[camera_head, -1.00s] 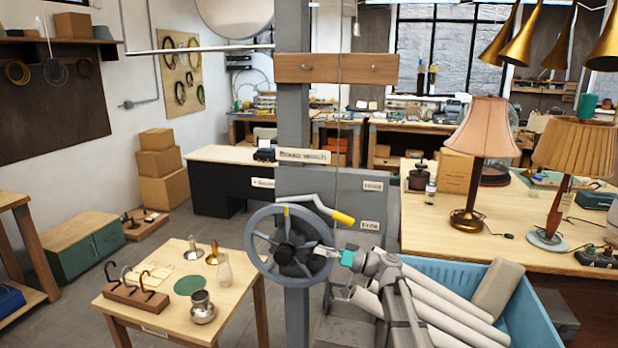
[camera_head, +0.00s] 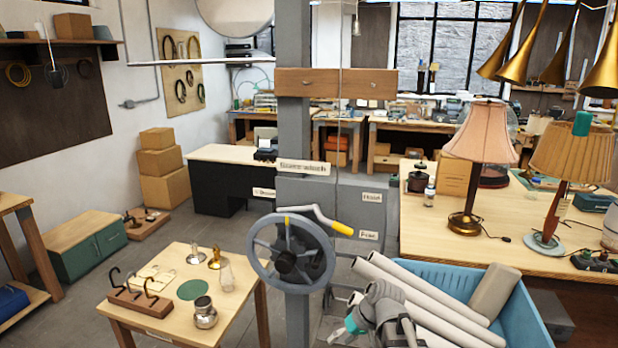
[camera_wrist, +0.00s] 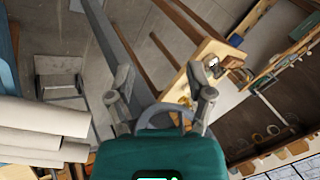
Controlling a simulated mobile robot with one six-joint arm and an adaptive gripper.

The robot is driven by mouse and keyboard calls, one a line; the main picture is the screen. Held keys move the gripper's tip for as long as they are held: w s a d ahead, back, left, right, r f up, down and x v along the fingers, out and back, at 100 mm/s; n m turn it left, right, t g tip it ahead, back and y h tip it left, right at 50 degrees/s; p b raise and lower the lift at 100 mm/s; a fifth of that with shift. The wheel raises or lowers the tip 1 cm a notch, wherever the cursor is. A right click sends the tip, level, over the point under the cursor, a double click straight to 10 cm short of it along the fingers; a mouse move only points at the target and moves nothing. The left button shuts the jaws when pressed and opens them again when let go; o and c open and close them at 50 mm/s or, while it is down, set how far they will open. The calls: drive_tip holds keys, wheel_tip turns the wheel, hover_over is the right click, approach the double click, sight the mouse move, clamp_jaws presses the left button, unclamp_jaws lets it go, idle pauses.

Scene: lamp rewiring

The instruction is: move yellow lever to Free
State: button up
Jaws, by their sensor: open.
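The yellow lever (camera_head: 342,229) is a grey bent bar with a yellow grip, above the grey handwheel (camera_head: 290,254) on the post. Its grip points right and slightly down, just left of the lower label, which seems to read Free (camera_head: 370,236). A label that seems to read Hoist (camera_head: 371,197) sits above that one. My gripper (camera_head: 342,332) is low, below and right of the wheel, apart from the lever. In the wrist view my gripper (camera_wrist: 162,98) is open and empty, its fingers spread with the wheel rim (camera_wrist: 168,112) beyond. I cannot make out the lever there.
A blue bin (camera_head: 528,292) with pale tubes (camera_head: 440,300) stands right beside my arm. A small table (camera_head: 165,262) with hooks and lamp parts is left of the wheel. A workbench (camera_head: 440,232) with two lamps is at right. A cable runs down by the post.

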drive_tip(key=s+d+m+h+p, duration=0.2)
drive_tip(key=s+d+m+h, duration=0.1)
drive_tip(key=s+d+h, duration=0.3)
drive_tip(key=s+d, duration=0.1)
drive_tip(key=d, duration=0.1)
drive_tip(key=shift+d+f+m+g, duration=0.15)
drive_tip(key=shift+d+m+g, duration=0.15)
drive_tip(key=shift+d+g, duration=0.1)
drive_tip(key=shift+a+f, duration=0.1)
wheel_tip(320, 180, down, 5)
drive_tip(key=b, duration=0.5)
